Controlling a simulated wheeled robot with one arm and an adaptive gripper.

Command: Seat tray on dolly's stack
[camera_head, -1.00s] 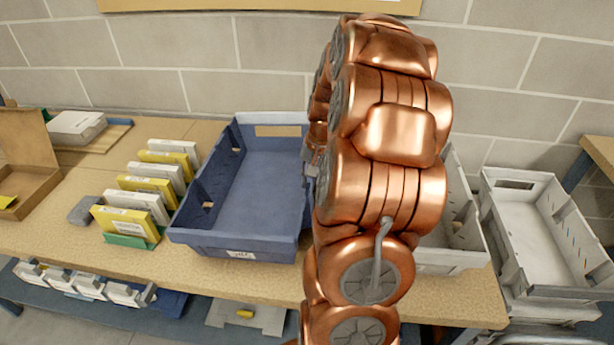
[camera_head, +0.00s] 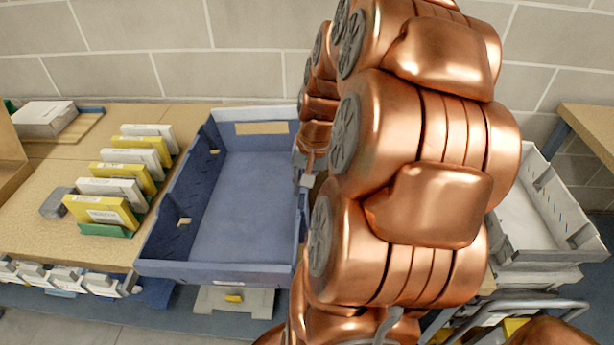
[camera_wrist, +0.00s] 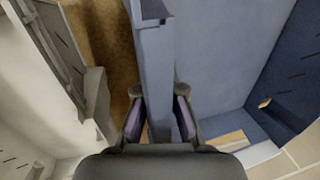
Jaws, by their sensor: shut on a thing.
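The blue tray (camera_head: 163,213) is empty and upright in the head view, over the table with its near end out past the front edge. My gripper (camera_wrist: 158,120) is shut on the tray's side wall in the wrist view, one finger on each face. In the head view my arm hides most of the gripper and part of the tray's right wall. The dolly's stack of grey trays (camera_head: 556,252) stands at the right, partly behind my arm. Its top tray looks empty.
Yellow and white boxes (camera_head: 127,188) stand in a row on the table (camera_head: 35,225), left of the blue tray. A pale tray (camera_wrist: 30,95) shows left of the gripper in the wrist view. Metal tubing (camera_head: 540,305) is at lower right.

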